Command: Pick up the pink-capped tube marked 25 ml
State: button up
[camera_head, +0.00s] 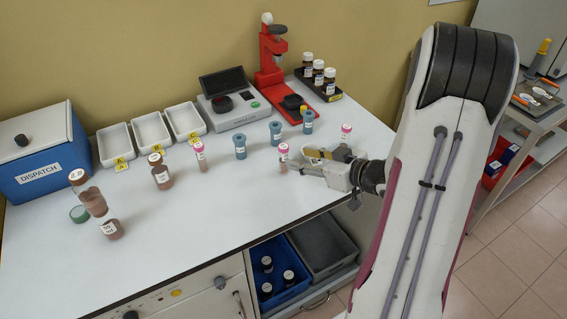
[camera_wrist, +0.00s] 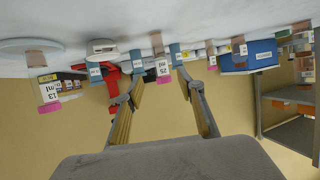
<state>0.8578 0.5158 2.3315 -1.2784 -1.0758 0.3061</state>
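The pink-capped tube marked 25 ml (camera_wrist: 163,66) shows in the wrist view, which is upside down, centred between the fingertips and a little ahead of them. In the head view, the pink-capped tube (camera_head: 284,156) just left of my gripper (camera_head: 305,162) appears to be the same one, upright on the bench. My gripper is open and empty, its fingers (camera_wrist: 160,82) spread toward that tube. A pink-capped tube marked 13 ml (camera_wrist: 48,90) is at the left of the wrist view. Another pink-capped tube (camera_head: 200,157) stands farther left on the bench; its label is unreadable.
Several blue-capped tubes (camera_head: 276,133) stand behind. Brown-capped bottles (camera_head: 161,172) are at left, near a blue dispatch box (camera_head: 40,165). White trays (camera_head: 151,133), a grey instrument (camera_head: 230,102) and a red stand (camera_head: 270,68) line the back.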

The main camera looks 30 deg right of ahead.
aim_at(287, 155)
jog(key=shift+w, duration=0.15)
jog(key=shift+x, duration=1.2)
jog(key=shift+w, duration=0.1)
jog(key=shift+x, duration=2.55)
jog(key=shift+a, duration=0.2)
grip_shut()
